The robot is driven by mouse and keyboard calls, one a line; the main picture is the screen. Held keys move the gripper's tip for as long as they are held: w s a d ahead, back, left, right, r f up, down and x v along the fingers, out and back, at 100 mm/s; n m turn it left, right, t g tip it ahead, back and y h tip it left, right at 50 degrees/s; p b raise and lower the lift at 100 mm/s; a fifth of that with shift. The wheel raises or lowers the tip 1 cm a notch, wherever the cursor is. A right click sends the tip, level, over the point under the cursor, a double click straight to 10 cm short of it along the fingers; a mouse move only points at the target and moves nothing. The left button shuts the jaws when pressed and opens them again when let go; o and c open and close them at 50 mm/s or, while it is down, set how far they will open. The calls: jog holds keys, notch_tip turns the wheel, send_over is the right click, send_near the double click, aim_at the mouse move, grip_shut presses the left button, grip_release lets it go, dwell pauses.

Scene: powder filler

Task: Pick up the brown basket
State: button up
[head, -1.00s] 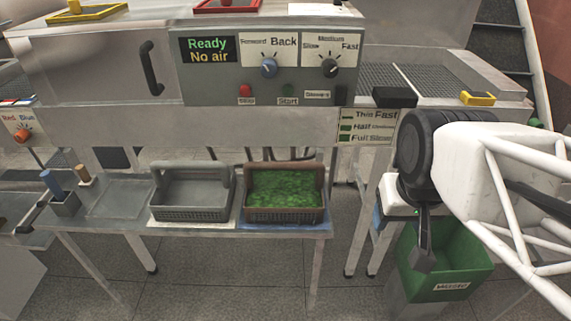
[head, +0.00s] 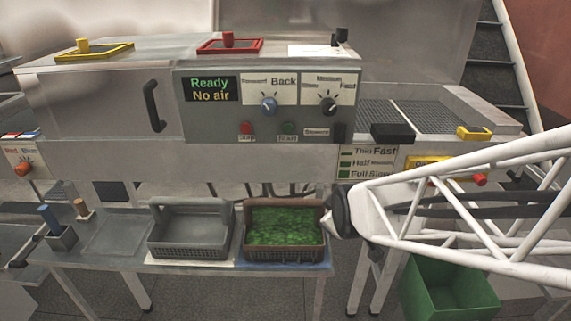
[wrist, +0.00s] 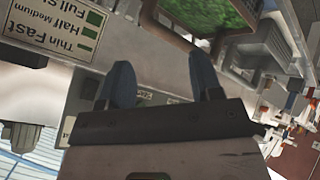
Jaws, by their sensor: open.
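The brown basket (head: 284,254) stands upright on the table's right end in the head view, holding green leafy-looking stuff. A raised handle frame shows at its back. In the wrist view part of the basket's rim (wrist: 223,33) and green contents show at the top, beyond my fingertips. My gripper (wrist: 162,76) is open, with two blue-grey fingers apart and nothing between them. In the head view my arm's dark end is just right of the basket's right side; the fingers are hidden there. I cannot tell the exact gap to the basket.
A grey empty basket (head: 190,241) stands close left of the brown one. The machine's control panel (head: 265,120) overhangs behind and above the table. A green bin (head: 448,292) is on the floor at right. A small holder (head: 62,238) stands at the table's left.

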jog(key=w+a+f+n+t+y, duration=0.1)
jog(key=w+a+f+n+t, duration=0.25)
jog(key=w+a+n, duration=0.2)
jog(key=n+t+y, duration=0.2)
jog(key=n, duration=0.3)
send_near(282, 205)
jog(key=w+f, duration=0.1)
jog(key=w, duration=0.2)
jog(key=shift+a+f+n+t, duration=0.35)
jog(key=shift+a+f+t, duration=0.1)
jog(key=shift+a, duration=0.15)
jog(key=shift+x, duration=1.3)
jog(key=shift+r+x, duration=0.2)
jog(key=shift+x, duration=2.4)
jog(key=shift+c, duration=0.4)
grip_shut()
